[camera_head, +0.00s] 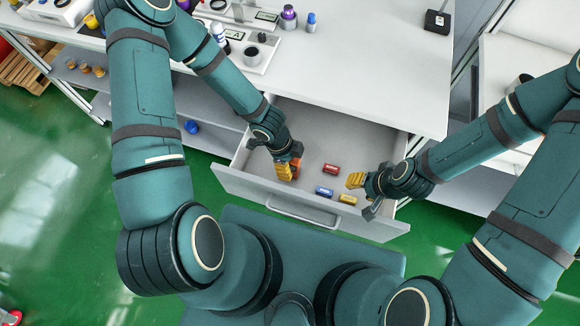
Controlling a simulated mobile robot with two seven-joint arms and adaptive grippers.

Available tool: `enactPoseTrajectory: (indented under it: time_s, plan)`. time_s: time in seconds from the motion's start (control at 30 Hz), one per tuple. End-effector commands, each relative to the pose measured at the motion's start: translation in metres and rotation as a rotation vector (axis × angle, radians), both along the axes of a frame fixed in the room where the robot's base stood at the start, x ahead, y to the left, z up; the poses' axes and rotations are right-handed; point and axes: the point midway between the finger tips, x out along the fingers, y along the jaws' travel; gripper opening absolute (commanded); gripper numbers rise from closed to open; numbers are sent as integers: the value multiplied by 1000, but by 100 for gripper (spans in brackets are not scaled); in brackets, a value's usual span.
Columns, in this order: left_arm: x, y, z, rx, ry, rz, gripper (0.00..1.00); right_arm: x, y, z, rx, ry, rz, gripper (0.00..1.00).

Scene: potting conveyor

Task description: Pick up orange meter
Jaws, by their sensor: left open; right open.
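An orange object (297,164), which looks like the orange meter, shows in part inside the open drawer (240,187). My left gripper (287,171) is at it and covers much of it. This gripper is open, with its yellow fingers pointing down; I cannot tell whether they touch the object. My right gripper (358,184) is open and empty over the right part of the drawer, apart from the orange object.
A red item (331,169), a blue item (324,191) and a yellow item (348,199) lie in the drawer between and below my grippers. The white worktop (365,75) is above the drawer; its middle is clear. Bottles and fixtures stand at its back left.

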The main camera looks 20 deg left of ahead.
Motion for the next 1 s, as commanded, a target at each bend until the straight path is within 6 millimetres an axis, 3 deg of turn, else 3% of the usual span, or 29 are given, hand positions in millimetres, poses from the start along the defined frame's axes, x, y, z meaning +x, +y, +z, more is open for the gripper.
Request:
enactPoseTrajectory:
  time_s: [0.33, 0.37, 0.53, 1.0]
  plan:
    - [0, -3, -8, 0, -1, 0, 66, 1, 0, -2, 0, -2, -1, 47]
    - [0, -3, -8, 0, -1, 0, 61, 1, 0, -2, 0, -2, -1, 47]
    - [0, -3, -8, 0, -1, 0, 2, 1, 0, -2, 0, -2, -1, 47]
    - [0, -3, -5, 0, 0, -1, 0, 1, 0, -1, 0, -2, -1, 47]
